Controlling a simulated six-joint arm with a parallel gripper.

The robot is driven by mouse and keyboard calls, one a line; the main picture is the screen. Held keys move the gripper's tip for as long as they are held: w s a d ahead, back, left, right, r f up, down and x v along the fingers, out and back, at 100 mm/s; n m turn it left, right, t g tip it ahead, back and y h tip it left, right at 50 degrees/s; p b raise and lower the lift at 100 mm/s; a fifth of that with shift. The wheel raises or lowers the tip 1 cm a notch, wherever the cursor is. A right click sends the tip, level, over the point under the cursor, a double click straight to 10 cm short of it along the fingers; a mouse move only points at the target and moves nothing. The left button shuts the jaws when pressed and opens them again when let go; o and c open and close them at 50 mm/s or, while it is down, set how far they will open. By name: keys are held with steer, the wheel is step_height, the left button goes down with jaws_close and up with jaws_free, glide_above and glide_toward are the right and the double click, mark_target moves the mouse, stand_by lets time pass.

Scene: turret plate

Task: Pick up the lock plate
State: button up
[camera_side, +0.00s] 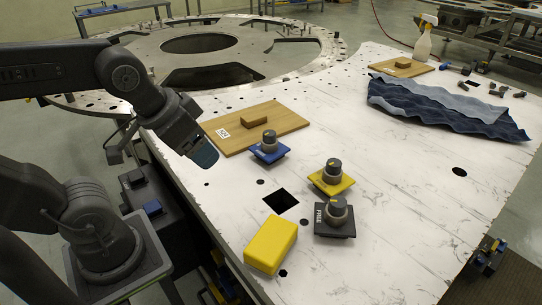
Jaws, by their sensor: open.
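Three small square plates with round grey knobs sit on the white worktable (400,215): a blue plate (268,155), a yellow plate (330,183) and a black plate (334,230). The black plate carries white lettering that looks like "FREE". Lettering on the other two is too small to read, so I cannot tell which is the lock plate. My gripper (204,156) is open and empty, above the table's left edge, left of the blue plate and apart from all three. Its fingertips are seen at an angle and partly merge together.
A square dark opening (281,200) lies left of the plates. A yellow block (270,244) is near the front. A wooden board (288,122) with a wooden block (254,121) lies behind. Blue cloth (440,105) and a spray bottle (423,42) are farther back. The right front table is clear.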

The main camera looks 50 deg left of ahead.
steer(key=w+a+r+n+g+y, duration=0.1)
steer(key=w+n, duration=0.1)
steer(key=w, duration=0.2)
steer(key=w+a+r+n+y, duration=0.1)
steer(key=w+r+n, duration=0.1)
steer(key=w, duration=0.3)
steer(key=n+g+y, duration=0.1)
steer(key=n+g, duration=0.1)
steer(key=n, duration=0.4)
glide_toward(270, 133)
steer(key=shift+y, duration=0.3)
steer(key=x, duration=0.5)
steer(key=shift+w+f, duration=0.15)
steer(key=shift+f, duration=0.05)
steer(key=shift+x, duration=2.8)
steer(key=shift+d+f, duration=0.1)
steer(key=shift+d, duration=0.1)
steer(key=shift+s, duration=0.2)
steer(key=shift+c, duration=0.4)
steer(key=c, duration=1.1)
